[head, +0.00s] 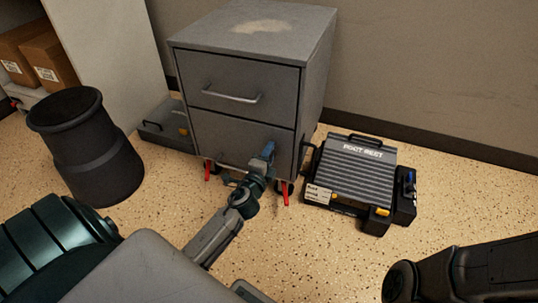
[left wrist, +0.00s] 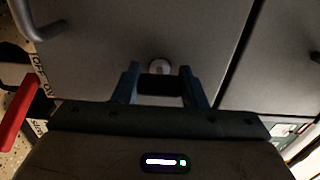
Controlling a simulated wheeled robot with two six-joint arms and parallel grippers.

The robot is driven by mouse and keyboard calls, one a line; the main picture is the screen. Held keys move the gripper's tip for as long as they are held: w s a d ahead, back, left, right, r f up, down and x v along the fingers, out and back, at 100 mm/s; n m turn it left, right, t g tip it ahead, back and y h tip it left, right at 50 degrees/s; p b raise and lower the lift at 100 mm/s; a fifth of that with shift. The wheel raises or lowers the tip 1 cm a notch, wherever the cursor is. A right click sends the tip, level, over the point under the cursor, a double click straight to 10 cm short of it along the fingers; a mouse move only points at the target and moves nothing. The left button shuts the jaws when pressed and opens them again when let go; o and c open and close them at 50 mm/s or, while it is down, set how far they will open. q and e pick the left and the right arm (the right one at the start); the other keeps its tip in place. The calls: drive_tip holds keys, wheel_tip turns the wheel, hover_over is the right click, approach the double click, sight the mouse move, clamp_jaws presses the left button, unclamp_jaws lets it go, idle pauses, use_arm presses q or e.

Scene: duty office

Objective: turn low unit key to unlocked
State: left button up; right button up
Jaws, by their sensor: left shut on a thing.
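The low unit (head: 240,75) is a grey metal cabinet with two drawers against the wall. My left gripper (head: 267,151) reaches the right part of its lower drawer front. In the left wrist view, the two blue fingers of my left gripper (left wrist: 159,73) point at a small round pale lock (left wrist: 160,65) on the grey front. The fingers are shut on the key at this lock. The key itself is mostly hidden, and its turn angle cannot be told. My right gripper is out of view.
A ribbed dark foot rest (head: 355,175) lies on the floor right of the unit. A black bin (head: 88,150) stands at the left. A grey case (head: 165,125) is left of the unit. Red pieces (head: 285,194) show at its base. The speckled floor in front is clear.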

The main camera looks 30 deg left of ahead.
use_arm(q)
drive_tip(key=o, duration=1)
drive_tip(key=shift+s, duration=0.1)
drive_tip(key=v, duration=1)
drive_tip(key=shift+s, duration=0.3)
